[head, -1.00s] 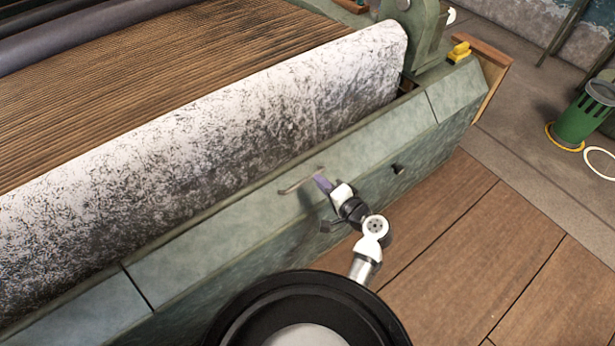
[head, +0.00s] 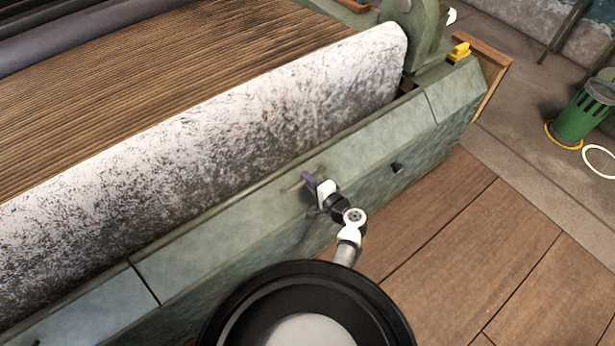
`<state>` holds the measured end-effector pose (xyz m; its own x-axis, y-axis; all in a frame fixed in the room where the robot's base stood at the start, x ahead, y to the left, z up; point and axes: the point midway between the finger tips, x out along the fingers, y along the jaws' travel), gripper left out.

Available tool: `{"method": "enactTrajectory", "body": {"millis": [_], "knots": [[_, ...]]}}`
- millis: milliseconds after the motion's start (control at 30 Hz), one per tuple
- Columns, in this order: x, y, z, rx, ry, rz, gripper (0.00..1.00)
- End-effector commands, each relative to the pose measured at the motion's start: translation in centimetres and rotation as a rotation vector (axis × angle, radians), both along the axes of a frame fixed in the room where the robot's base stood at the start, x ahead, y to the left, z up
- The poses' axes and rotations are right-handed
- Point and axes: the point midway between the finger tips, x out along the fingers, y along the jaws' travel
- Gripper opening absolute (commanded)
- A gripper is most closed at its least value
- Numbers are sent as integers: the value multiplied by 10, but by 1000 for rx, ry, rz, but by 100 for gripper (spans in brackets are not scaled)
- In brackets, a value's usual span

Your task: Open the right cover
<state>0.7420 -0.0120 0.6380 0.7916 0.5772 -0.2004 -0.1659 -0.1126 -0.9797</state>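The right cover (head: 225,235) is a long green-grey panel along the machine's front, between a dark seam at lower left and another seam near the right end. It lies flush with the neighbouring panels and looks closed. A thin bar handle (head: 293,187) is on its sloping face, now mostly hidden by my gripper. My gripper (head: 308,183), with purplish fingers, is at the right part of this handle. I cannot tell whether the fingers touch it or close around it.
A big pale, speckled roller (head: 220,135) lies just behind the cover. A small dark knob (head: 397,167) sticks out of the front face to the right. Another panel (head: 85,310) continues at lower left. Wooden floor (head: 460,250) is clear at right; a green bin (head: 578,118) stands farther off.

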Motion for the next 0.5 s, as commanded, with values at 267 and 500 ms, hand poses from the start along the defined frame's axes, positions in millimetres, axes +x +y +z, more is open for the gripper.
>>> {"method": "enactTrajectory", "body": {"millis": [267,500], "knots": [[8,6,-2,-2,0,-1,18],[8,6,-2,-2,0,-1,7]]}}
